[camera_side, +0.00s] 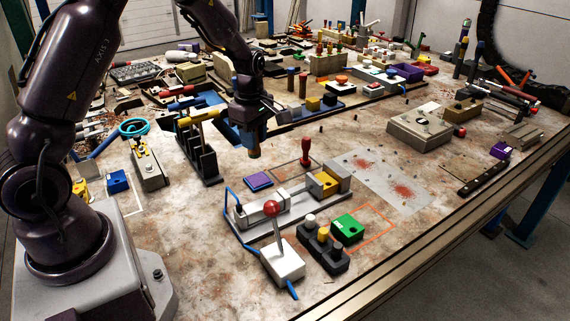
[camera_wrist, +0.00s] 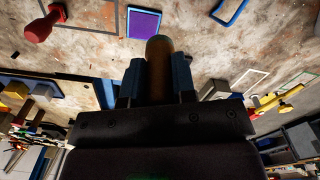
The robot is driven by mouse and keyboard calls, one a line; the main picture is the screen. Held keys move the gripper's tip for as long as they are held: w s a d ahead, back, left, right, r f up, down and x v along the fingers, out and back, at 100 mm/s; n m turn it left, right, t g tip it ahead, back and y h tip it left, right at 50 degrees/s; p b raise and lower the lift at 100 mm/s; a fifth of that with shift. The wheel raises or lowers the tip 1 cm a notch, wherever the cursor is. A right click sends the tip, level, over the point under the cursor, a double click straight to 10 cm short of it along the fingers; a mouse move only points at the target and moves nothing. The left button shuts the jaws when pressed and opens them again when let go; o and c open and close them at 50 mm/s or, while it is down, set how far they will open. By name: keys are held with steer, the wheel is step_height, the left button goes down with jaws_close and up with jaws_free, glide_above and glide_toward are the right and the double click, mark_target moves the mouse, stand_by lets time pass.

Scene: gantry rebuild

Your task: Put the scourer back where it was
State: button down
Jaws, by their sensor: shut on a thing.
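My gripper (camera_side: 254,146) has blue fingers shut on an orange-brown rounded peg-like piece (camera_wrist: 158,58), held upright above the table; its brown lower end (camera_side: 253,154) shows below the fingers. I cannot tell whether this piece is the scourer. A flat purple pad (camera_side: 258,181) with a blue edge lies on the table just in front of my gripper, apart from it; it also shows in the wrist view (camera_wrist: 144,23). A grey sheet (camera_side: 378,178) with reddish-brown speckled patches lies to the right.
A red knobbed stamp (camera_side: 305,152) stands beside a brown outline. A black rack (camera_side: 200,155) stands close left of my gripper. A clamp fixture (camera_side: 262,212), a red-knobbed lever box (camera_side: 282,258) and a green block (camera_side: 347,228) stand in front.

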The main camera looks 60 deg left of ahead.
steer(key=w+a+f, duration=0.1)
steer(key=w+f, duration=0.2)
steer(key=w+a+f, duration=0.1)
steer(key=w+f, duration=0.1)
steer(key=w, duration=0.2)
steer(key=w+a+f, duration=0.2)
steer(key=w+f, duration=0.1)
steer(key=shift+w+f, duration=0.35)
steer(key=shift+w, duration=0.05)
steer(key=shift+w+f, duration=0.15)
steer(key=shift+f, duration=1.5)
steer(key=shift+f, duration=0.2)
steer(key=c, duration=0.9)
jaws_free()
steer(key=shift+c, duration=0.2)
steer(key=shift+r, duration=0.15)
